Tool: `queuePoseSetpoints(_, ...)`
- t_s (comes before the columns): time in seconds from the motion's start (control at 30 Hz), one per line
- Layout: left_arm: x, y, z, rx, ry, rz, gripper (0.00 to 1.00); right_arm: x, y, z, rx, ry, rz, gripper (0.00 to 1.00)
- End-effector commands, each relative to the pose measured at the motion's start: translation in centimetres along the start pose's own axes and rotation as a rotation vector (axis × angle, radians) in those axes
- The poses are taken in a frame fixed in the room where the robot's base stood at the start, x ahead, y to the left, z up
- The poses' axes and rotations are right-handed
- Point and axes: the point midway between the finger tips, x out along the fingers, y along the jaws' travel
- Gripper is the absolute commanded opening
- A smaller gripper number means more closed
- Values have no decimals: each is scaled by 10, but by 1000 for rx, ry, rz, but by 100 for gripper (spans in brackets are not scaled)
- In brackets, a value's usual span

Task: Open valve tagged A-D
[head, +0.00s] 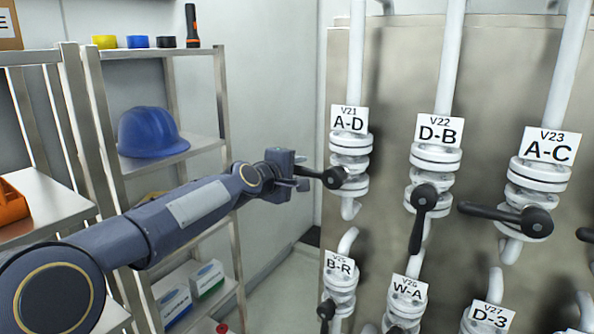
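The valve tagged A-D (349,150) is at the upper left of the valve panel, under a white tag (349,120) that reads V21 A-D. Its black lever handle (318,174) points left from the pivot, across the vertical white pipe. My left gripper (298,176) comes in from the left and is at the free end of this handle. The handle's tip is hidden at the fingers, and I cannot tell whether they grip it. My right gripper is not in view.
Valve D-B (438,160) has its handle pointing down; valve A-C (538,188) has its handle pointing left. Valves B-R (340,285), W-A (405,303) and D-3 (487,318) are below. Metal shelves with a blue helmet (151,132) stand at left.

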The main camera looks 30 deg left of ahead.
Motion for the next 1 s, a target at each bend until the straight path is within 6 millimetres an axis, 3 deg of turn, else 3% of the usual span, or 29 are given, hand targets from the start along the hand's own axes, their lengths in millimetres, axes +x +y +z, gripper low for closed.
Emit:
queuePoseSetpoints(0.03,0,0,0,0,0,0,29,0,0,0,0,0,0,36)
queuePoseSetpoints(0.27,0,0,0,0,0,-1,0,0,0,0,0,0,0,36)
queuePoseSetpoints(0.67,0,-4,0,-24,-4,-1,0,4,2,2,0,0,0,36)
queuePoseSetpoints(1.0,5,-27,2,-219,-44,-4,0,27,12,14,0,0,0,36)
